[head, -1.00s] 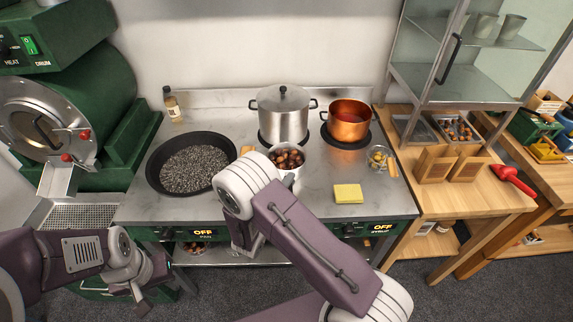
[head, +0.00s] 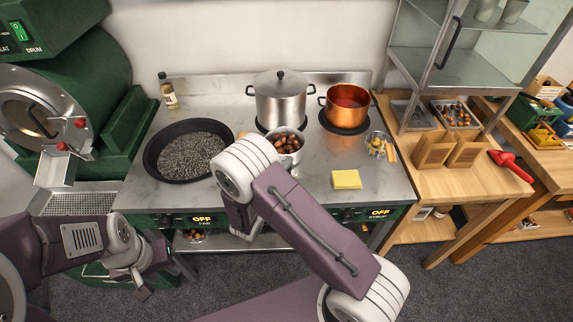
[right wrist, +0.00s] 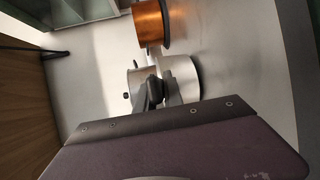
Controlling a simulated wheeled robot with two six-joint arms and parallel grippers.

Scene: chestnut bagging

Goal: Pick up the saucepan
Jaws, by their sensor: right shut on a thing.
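The silver saucepan (head: 295,158) holds brown chestnuts and shows in the head view just in front of the lidded stockpot. My right forearm and wrist hide its front left side and its handle. In the right wrist view the saucepan's shiny wall (right wrist: 183,80) is right by my right gripper (right wrist: 150,92), whose dark fingers are shut on it, apparently at the handle. Whether its base touches the worktop is hard to tell. My left gripper (head: 140,285) hangs low at the left, in front of the counter and away from the saucepan; its finger gap is unclear.
The lidded stockpot (head: 280,105) and copper pot (head: 346,108) stand close behind the saucepan. A black pan (head: 153,165) of dark pellets lies left. A yellow sponge (head: 346,179) and small glass bowl (head: 377,143) are right. The front right worktop is mostly clear.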

